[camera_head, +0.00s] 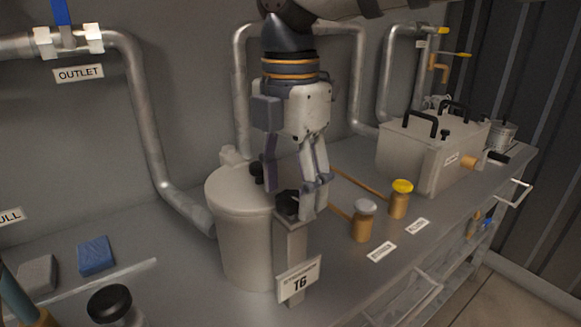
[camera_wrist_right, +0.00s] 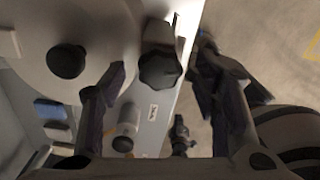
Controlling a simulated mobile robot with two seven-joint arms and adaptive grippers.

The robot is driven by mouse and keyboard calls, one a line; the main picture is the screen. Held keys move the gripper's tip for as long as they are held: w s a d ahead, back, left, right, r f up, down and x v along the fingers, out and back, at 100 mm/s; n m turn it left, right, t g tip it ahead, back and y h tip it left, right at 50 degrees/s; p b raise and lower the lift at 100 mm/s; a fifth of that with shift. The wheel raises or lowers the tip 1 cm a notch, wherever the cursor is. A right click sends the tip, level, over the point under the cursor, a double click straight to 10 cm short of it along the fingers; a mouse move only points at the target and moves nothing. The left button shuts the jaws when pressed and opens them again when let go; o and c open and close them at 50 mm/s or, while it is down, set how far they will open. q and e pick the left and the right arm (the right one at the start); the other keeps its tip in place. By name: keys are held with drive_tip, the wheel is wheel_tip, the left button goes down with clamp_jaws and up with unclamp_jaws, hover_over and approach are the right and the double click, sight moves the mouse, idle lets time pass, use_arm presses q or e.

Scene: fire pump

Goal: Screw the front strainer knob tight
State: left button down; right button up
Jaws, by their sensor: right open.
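The front strainer knob (camera_head: 287,206) is black and lobed, on a grey post at the front of the cylindrical strainer (camera_head: 238,235). A "T6" label hangs on the post. In the right wrist view the knob (camera_wrist_right: 160,69) shows between my fingertips. My right gripper (camera_head: 294,186) points down over the knob, open and empty, with a finger to each side; it also shows in the right wrist view (camera_wrist_right: 161,64). I cannot tell whether a finger touches the knob. A second black knob (camera_wrist_right: 67,61) sits on the strainer's lid. My left gripper is not in view.
Two small capped fittings, grey (camera_head: 364,220) and yellow (camera_head: 400,198), stand right of the strainer. A lidded grey box (camera_head: 425,155) with black handles is farther back. Pipes run along the wall. A blue sponge-like block (camera_head: 96,255) lies at left.

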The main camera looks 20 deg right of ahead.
sight(290, 195)
wheel_tip(290, 195, up, 11)
drive_tip(key=shift+r, duration=0.2)
